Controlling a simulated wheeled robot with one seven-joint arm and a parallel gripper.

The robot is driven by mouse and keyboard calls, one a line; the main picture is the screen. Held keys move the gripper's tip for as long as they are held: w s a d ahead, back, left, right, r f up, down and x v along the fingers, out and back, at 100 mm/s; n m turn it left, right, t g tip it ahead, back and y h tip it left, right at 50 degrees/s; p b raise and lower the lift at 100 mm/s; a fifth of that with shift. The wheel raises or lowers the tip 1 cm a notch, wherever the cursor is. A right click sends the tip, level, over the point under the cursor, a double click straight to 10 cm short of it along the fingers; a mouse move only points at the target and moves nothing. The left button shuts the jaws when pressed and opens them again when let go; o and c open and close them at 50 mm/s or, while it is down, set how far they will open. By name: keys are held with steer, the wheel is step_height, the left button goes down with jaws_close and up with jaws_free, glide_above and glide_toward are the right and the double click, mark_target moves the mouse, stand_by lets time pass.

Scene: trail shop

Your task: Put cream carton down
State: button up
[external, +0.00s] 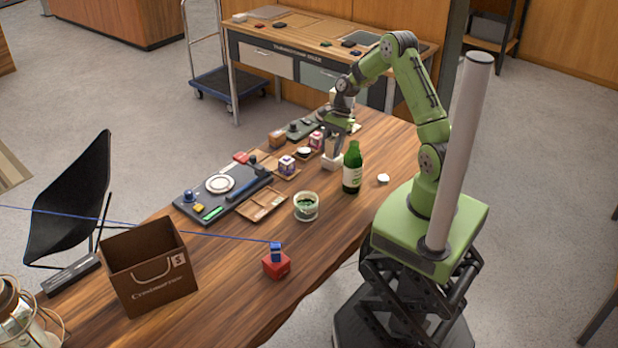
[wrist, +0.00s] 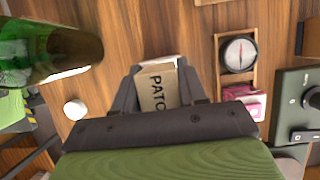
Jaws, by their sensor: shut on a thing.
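The cream carton (external: 332,162) shows under my gripper (external: 335,143) at the far part of the wooden table.
A green bottle (external: 352,172) stands close beside the carton, and a small white round thing (external: 383,178) lies to its right. A compass (wrist: 238,53) and a pink box (wrist: 245,103) are on the other side. A green-filled jar (external: 306,207) stands nearer the camera.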

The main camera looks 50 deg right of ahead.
steer(key=o, duration=1.1)
steer(key=p+v, duration=0.3)
steer(key=v, duration=0.9)
steer(key=s+a+r+n+h, duration=0.2)
steer(key=s+a+r+n, duration=0.15)
steer(key=r, duration=0.35)
steer(key=s+a+r+n+t+h, duration=0.1)
steer(key=s+a+r+n+t, duration=0.1)
steer(key=s+n, duration=0.2)
steer(key=s+a+r+n+t, duration=0.1)
steer(key=s+a+r+n, duration=0.1)
steer(key=s+n, duration=0.3)
steer(key=s+a+r+n+t+h, duration=0.1)
steer(key=s+r+n, duration=0.3)
steer(key=s, duration=0.6)
steer(key=shift+s+a+n+t+h, duration=0.3)
steer(key=shift+s+a+n+t, duration=0.1)
steer(key=shift+a+n+t, duration=0.4)
